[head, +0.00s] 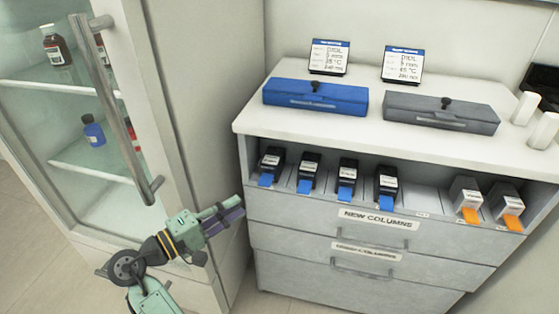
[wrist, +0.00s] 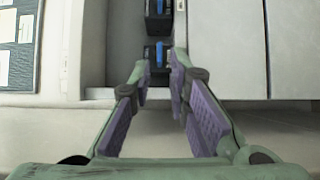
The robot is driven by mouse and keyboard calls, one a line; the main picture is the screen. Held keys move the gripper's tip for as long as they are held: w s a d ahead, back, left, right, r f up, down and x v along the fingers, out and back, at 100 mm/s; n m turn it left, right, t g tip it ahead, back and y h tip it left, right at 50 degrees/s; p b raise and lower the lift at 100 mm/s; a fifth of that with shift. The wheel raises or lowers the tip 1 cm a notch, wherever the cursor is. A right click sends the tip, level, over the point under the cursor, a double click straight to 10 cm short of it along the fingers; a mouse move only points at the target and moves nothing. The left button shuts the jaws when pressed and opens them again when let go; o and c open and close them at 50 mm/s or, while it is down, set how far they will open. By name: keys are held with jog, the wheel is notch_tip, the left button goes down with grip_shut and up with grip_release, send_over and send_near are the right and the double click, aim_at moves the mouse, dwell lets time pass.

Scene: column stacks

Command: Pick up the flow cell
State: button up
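No thing in view is marked plainly as the flow cell, and I cannot tell which one it is. Several black-and-white boxes with blue tabs, such as the leftmost box (head: 271,164), stand in the cabinet's open shelf. Two paler boxes with orange tabs, such as the one at the left of the pair (head: 466,197), stand further right. My gripper (head: 236,208) is in front of the cabinet's left side, apart from the boxes. In the wrist view my gripper (wrist: 157,72) is open and empty, with a dark blue-tabbed box (wrist: 157,54) seen beyond its fingertips.
A blue case (head: 316,98) and a grey case (head: 428,114) lie on the countertop (head: 375,142), with two label stands behind. White cylinders (head: 526,108) stand at the right. A glass-door cabinet (head: 85,190) with bottles is at the left. Closed drawers (head: 365,251) lie below the shelf.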

aim_at(267, 187)
jog(key=p+x, duration=0.1)
jog(key=x, duration=1)
jog(key=shift+p, duration=0.4)
jog(key=shift+c, duration=0.6)
grip_shut()
